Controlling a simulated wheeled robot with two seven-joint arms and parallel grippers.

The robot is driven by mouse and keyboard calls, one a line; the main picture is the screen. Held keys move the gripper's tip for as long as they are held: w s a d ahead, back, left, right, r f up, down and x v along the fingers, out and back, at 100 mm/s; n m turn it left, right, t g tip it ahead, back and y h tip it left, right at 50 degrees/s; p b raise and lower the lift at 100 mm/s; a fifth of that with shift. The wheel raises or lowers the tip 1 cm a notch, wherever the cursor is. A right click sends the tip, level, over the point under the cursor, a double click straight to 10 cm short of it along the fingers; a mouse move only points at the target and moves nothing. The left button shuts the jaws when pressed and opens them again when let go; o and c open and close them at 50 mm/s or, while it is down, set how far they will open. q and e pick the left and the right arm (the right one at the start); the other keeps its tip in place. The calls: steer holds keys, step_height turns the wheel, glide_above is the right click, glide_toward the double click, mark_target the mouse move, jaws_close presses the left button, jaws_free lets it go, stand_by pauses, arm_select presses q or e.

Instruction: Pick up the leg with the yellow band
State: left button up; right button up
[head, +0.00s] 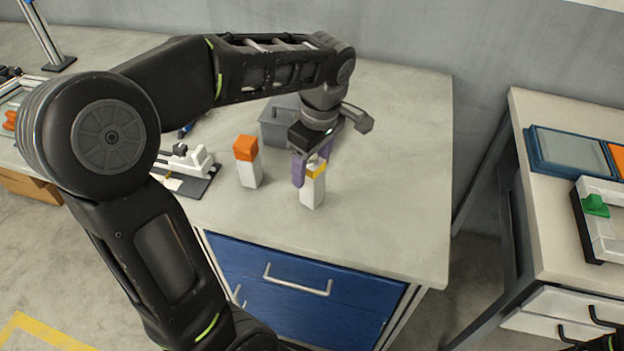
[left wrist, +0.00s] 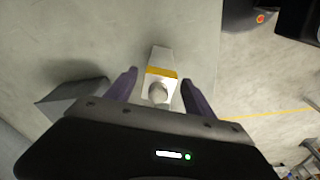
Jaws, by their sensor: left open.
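The leg with the yellow band (head: 313,190) is a white block standing upright on the grey worktop, with the yellow band near its top. My left gripper (head: 312,172) is above it, pointing down, with its purple fingers apart around the upper part of the leg. In the left wrist view, the leg (left wrist: 159,80) shows between the two open fingers (left wrist: 158,88), with a gap on both sides. A round knob tops the leg there. My right gripper is not clearly in view.
A white block with an orange top (head: 248,162) stands just left of the leg. A grey box (head: 274,127) is behind, and a white device on a dark base (head: 190,170) is farther left. The worktop (head: 400,200) to the right is clear.

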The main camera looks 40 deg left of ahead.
mark_target(312, 194)
arm_select(q)
steer(key=f, duration=0.4)
steer(key=shift+a+f, duration=0.1)
steer(key=shift+a, duration=0.15)
steer(key=shift+w, duration=0.1)
jaws_close()
stand_by(0.7)
